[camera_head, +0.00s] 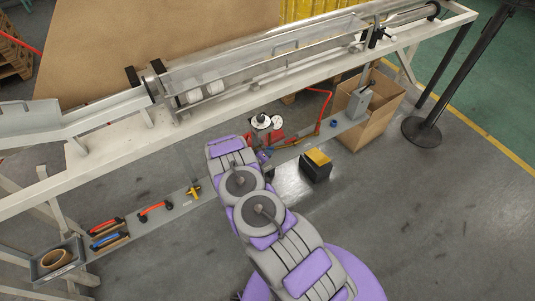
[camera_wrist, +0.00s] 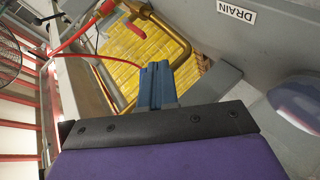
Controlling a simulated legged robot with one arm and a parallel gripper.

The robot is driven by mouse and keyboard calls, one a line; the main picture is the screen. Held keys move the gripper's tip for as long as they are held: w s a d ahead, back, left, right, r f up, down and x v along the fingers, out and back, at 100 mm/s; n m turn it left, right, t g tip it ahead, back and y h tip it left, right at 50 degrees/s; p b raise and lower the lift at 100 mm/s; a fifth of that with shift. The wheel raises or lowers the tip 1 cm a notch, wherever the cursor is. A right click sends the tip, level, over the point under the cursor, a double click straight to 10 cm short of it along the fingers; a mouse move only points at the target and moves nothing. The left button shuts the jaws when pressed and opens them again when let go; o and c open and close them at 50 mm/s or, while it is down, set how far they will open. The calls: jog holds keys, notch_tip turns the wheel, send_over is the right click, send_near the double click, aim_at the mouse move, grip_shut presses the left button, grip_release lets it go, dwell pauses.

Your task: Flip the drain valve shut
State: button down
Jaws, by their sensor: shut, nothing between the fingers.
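In the wrist view, a brass pipe (camera_wrist: 178,33) bends near the top. A brass valve body (camera_wrist: 134,11) sits at its upper left end, with a red part (camera_wrist: 106,8) beside it that looks like the lever. A white DRAIN label (camera_wrist: 237,14) is on the grey surface to the right. My gripper's blue fingers (camera_wrist: 157,84) are together and empty, below the brass pipe in the picture and apparently apart from the valve. In the head view, my arm partly hides the gripper, and the valve cannot be made out clearly.
A clear tube rig (camera_head: 270,65) runs along the white bench. A cardboard box (camera_head: 372,115) and a black-and-yellow block (camera_head: 316,165) are right of my arm. A red hose (camera_wrist: 95,58) curves left of my fingers. Tools (camera_head: 155,208) lie on the lower shelf.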

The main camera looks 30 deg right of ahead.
jog(key=shift+r, duration=0.1)
jog(key=shift+w+d+r, duration=0.1)
jog(key=shift+r, duration=0.65)
